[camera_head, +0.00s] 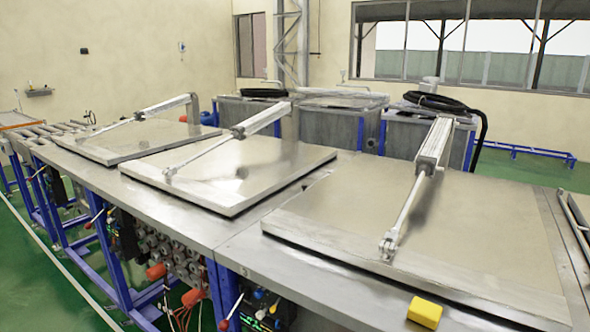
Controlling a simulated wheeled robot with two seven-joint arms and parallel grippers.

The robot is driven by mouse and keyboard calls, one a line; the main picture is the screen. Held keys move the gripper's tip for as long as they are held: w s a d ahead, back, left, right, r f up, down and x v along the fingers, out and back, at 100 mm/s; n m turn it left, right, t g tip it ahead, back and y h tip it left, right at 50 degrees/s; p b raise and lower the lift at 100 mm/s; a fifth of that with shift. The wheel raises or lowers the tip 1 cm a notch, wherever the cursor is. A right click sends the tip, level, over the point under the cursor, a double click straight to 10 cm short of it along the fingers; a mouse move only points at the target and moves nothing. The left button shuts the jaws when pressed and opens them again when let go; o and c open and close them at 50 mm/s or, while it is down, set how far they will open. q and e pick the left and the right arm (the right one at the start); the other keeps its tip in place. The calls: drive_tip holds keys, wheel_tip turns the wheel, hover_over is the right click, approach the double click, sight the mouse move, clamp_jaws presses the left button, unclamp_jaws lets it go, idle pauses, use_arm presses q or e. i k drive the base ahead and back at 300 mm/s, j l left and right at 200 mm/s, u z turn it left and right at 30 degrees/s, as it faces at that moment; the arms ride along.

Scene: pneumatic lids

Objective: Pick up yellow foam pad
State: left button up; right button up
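The yellow foam pad (425,312) is a small block with rounded edges. It lies at the bottom of the head view, near the front edge of the steel bench, just in front of the right-hand lid. Its lowest part is near the bottom of the picture. Neither my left gripper nor my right gripper is in view, and nothing touches the pad from above.
Three flat metal lids, near right (440,230), middle (228,170) and far left (130,138), each carry a pneumatic cylinder. The steel bench top (310,275) is bare left of the pad. Control levers and valves (180,255) sit below the front edge.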

sight(428, 315)
drive_tip(key=k+l, duration=0.15)
drive_tip(key=k, duration=0.35)
drive_tip(key=k+l, duration=0.2)
drive_tip(key=k, duration=0.35)
drive_tip(key=k+l, duration=0.15)
drive_tip(key=k, duration=0.35)
